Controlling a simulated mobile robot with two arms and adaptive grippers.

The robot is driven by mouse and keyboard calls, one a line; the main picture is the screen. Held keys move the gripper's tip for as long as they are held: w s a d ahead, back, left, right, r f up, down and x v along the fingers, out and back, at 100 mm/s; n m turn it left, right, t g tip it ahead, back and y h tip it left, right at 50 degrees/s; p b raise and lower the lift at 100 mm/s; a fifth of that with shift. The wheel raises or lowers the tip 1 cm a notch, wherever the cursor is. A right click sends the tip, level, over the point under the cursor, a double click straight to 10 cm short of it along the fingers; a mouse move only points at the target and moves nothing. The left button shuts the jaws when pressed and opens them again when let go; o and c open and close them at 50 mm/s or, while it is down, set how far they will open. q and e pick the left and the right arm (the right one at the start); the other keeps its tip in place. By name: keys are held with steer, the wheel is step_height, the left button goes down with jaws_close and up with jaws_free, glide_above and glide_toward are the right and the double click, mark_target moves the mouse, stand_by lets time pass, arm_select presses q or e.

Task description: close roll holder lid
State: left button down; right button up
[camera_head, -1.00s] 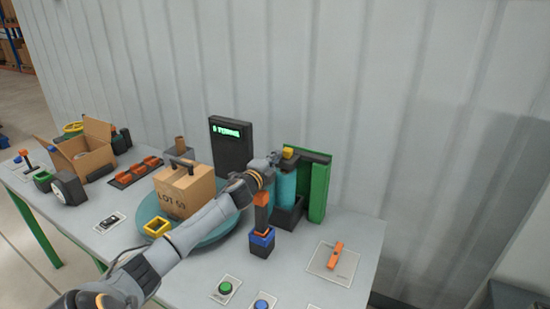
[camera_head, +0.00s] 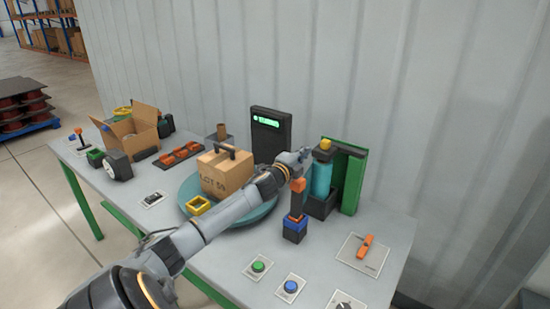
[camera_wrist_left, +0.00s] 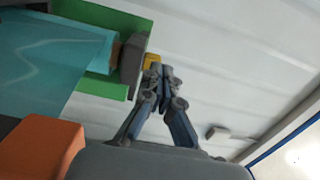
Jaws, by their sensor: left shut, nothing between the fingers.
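The roll holder has a green back plate (camera_head: 354,182) and a dark base (camera_head: 321,204). A teal roll (camera_head: 321,180) stands upright in it, with its dark lid (camera_head: 323,155) and yellow knob (camera_head: 326,143) at the top. The lid lies at the roll's end; I cannot tell if it is fully seated. My left gripper (camera_head: 305,152) is shut and empty, just left of the lid. In the left wrist view, its closed fingertips (camera_wrist_left: 161,70) are beside the grey lid (camera_wrist_left: 133,62) and partly overlap the yellow knob (camera_wrist_left: 152,60). My right gripper is out of view.
A carton (camera_head: 225,176) sits on a turntable behind the arm. Buttons (camera_head: 258,267) and an orange switch (camera_head: 365,247) lie at the front right. The corrugated wall (camera_head: 420,110) is close behind.

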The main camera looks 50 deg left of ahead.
arm_select(q)
steer(key=s+a+b, duration=0.3)
steer(key=s+a, duration=0.2)
steer(key=s, duration=0.1)
steer(key=shift+s+a+f, duration=0.2)
steer(key=shift+s+f, duration=0.1)
steer(key=shift+s, duration=0.1)
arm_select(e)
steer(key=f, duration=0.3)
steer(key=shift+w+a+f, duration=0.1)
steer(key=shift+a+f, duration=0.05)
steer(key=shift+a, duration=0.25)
arm_select(q)
steer(key=shift+s, duration=0.1)
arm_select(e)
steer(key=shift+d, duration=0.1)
